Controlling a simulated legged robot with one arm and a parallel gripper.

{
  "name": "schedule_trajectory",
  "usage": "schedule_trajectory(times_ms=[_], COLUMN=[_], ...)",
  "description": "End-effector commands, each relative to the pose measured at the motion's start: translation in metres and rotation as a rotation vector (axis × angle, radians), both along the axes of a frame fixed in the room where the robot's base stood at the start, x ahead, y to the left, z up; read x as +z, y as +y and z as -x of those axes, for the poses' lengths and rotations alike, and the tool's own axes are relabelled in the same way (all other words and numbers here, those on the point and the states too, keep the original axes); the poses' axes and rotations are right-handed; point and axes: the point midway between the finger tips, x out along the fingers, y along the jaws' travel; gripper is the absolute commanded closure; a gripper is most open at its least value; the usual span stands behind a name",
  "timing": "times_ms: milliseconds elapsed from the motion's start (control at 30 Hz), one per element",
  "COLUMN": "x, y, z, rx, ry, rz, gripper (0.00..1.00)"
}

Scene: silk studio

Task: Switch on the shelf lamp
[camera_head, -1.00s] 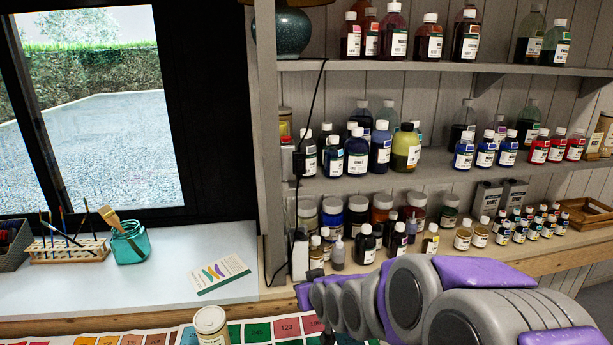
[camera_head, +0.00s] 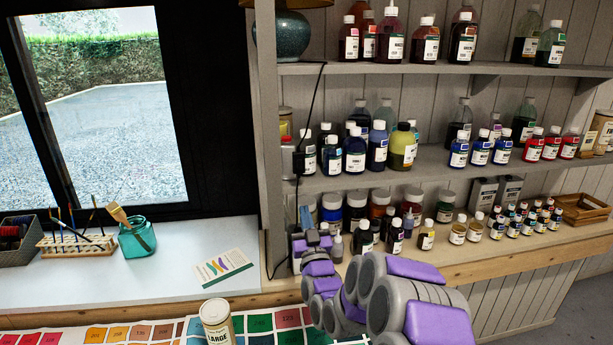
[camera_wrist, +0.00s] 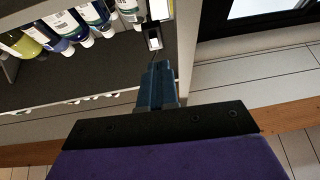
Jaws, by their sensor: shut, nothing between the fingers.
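The shelf lamp has a rounded teal base (camera_head: 283,33) on the top shelf, and its shade is cut off by the top edge. Its dark cord (camera_head: 314,105) hangs down past the shelves. A small black box, seemingly the cord switch (camera_head: 298,163), sits by the left shelf post at middle-shelf height. A dark box with a pale face (camera_wrist: 153,40), probably the same switch, shows in the wrist view just beyond my fingertips. My gripper (camera_head: 305,215) is shut and empty, pointing up below the switch, apparently apart from it. Its blue fingers (camera_wrist: 158,72) show in the wrist view.
Bottles (camera_head: 355,150) crowd the middle shelf right of the switch. Jars (camera_head: 356,208) and small bottles fill the lower shelf close to my arm. A labelled tin (camera_head: 217,325) and a teal jar with a brush (camera_head: 136,238) stand left. The white worktop (camera_head: 190,260) has free room.

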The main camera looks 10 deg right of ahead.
Motion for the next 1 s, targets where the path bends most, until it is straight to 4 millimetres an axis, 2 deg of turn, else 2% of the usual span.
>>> schedule_trajectory(times_ms=[200, 400, 767, 1000], x=[0.005, 0.008, 0.009, 0.025], y=[-0.014, -0.025, -0.016, -0.019], z=[0.007, 0.010, 0.008, -0.012], rx=[-0.037, -0.051, -0.047, -0.049], ry=[-0.132, -0.170, -0.169, -0.174], rz=[-0.022, -0.032, -0.026, -0.026], gripper=[1.00, 1.00, 1.00, 1.00])
